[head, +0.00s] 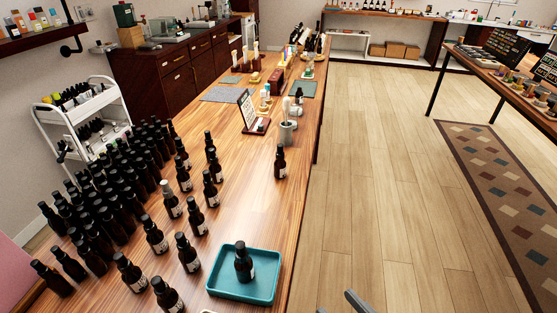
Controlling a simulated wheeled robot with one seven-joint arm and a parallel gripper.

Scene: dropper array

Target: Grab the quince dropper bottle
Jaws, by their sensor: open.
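Many dark dropper bottles with black tops and small white labels stand on the wooden counter (225,215). The labels are too small to read, so I cannot tell which bottle is quince. One bottle (244,263) stands in a teal tray (272,298) at the front. Another bottle (280,162) stands alone by the counter's right edge. A bottle with a grey top (171,199) stands among the looser ones. My gripper (357,302) shows only partly at the bottom edge, over the floor right of the counter; it is open, apart from every bottle.
Dense rows of bottles (110,185) fill the counter's left side. A grey cup (287,133) and a framed sign (247,110) stand farther back. A white cart (85,115) is at the left.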

